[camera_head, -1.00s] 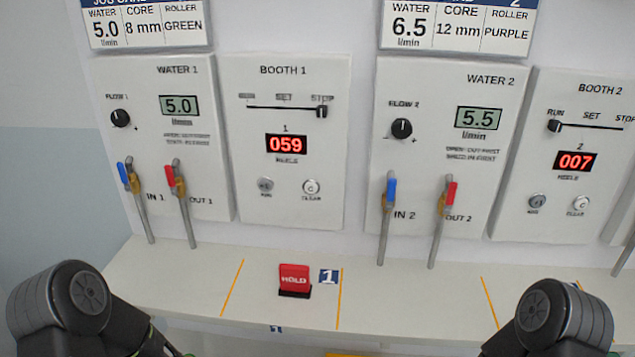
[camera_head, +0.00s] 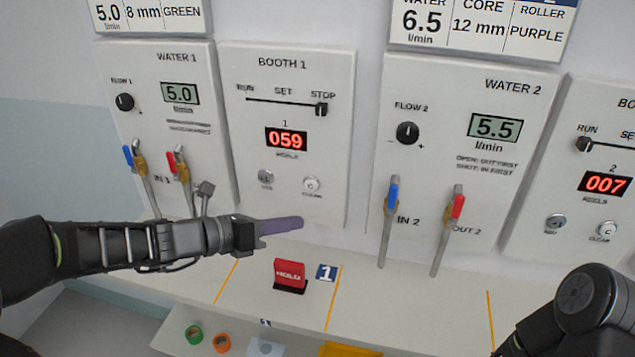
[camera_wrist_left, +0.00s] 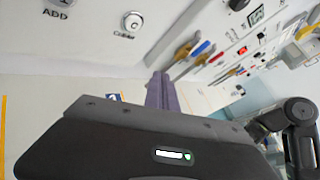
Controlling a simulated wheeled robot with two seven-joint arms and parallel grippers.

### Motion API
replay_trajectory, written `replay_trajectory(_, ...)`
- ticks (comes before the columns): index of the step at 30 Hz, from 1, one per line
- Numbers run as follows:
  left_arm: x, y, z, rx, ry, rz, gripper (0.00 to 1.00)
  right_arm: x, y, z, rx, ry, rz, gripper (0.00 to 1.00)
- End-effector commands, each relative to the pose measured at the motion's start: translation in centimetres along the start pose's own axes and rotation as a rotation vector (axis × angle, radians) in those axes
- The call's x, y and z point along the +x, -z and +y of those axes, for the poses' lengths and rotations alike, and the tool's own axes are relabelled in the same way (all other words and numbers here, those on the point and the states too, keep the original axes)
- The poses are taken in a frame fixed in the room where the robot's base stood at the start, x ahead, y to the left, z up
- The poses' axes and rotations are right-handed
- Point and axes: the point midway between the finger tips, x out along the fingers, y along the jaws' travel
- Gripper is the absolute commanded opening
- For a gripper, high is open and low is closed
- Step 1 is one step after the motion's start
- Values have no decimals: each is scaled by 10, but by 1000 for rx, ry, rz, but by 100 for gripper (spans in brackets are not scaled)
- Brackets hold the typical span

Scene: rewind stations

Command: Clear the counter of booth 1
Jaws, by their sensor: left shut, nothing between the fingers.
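The booth 1 panel (camera_head: 262,120) shows 059 in red on its counter display (camera_head: 286,139). Its slider (camera_head: 321,109) is at STOP. Its ADD button (camera_head: 265,177) and CLEAR button (camera_head: 311,185) sit below the display. The clear button also shows at the top of the left wrist view (camera_wrist_left: 133,21). My left gripper (camera_head: 300,224) is shut and empty, its purple fingers pointing right, below the clear button and apart from it in the head view. The fingers also show in the left wrist view (camera_wrist_left: 161,92). My right gripper is out of view.
A red HOLD sign (camera_head: 290,275) stands on the ledge (camera_head: 400,300) beside a blue 1 tag (camera_head: 326,272). Green and orange rings (camera_head: 221,342) lie on a lower shelf.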

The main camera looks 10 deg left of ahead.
Motion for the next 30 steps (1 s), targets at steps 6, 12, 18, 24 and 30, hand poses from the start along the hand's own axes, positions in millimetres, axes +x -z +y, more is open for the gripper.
replay_trajectory(6,0,-1,0,-2,0,-2,0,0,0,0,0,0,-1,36)
replay_trajectory(12,1,-1,1,-1,0,-1,0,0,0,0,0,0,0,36)
replay_trajectory(18,9,-6,7,0,1,0,0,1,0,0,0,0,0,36)
replay_trajectory(24,26,-19,18,-1,2,-1,0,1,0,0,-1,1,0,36)
replay_trajectory(30,44,-33,32,-1,2,-1,0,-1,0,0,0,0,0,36)
